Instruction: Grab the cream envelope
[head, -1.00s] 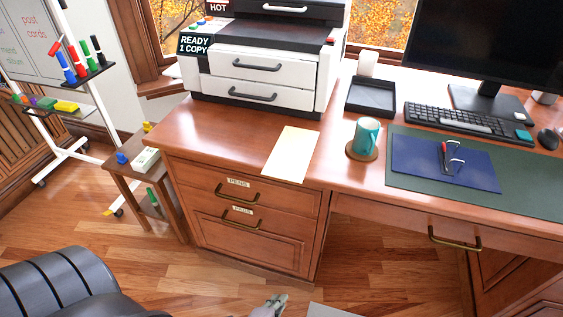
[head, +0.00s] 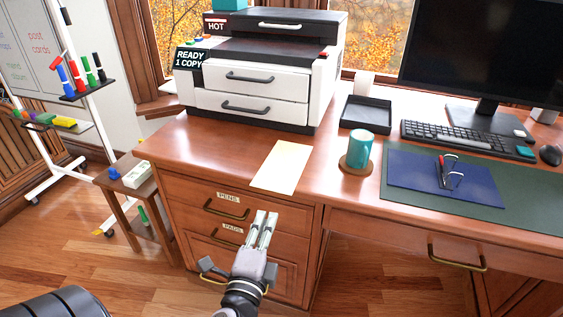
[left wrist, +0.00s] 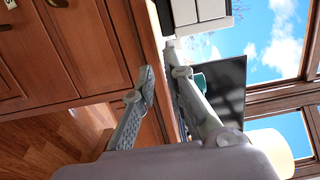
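The cream envelope (head: 282,167) lies flat on the wooden desk, in front of the printer, with its near end at the desk's front edge. My left gripper (head: 265,217) is in front of the drawers, below and nearer than the envelope, with its fingers pointing up toward the desk edge. In the left wrist view, the two fingers (left wrist: 165,74) stand apart with nothing held between them. I cannot clearly pick out the envelope in that view. My right gripper is not in view.
The printer (head: 262,75) stands behind the envelope. A teal mug (head: 361,147) on a coaster stands to its right, and a black tray (head: 368,112) behind the mug. A small side table (head: 128,190) stands left of the desk. Desk top around the envelope is clear.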

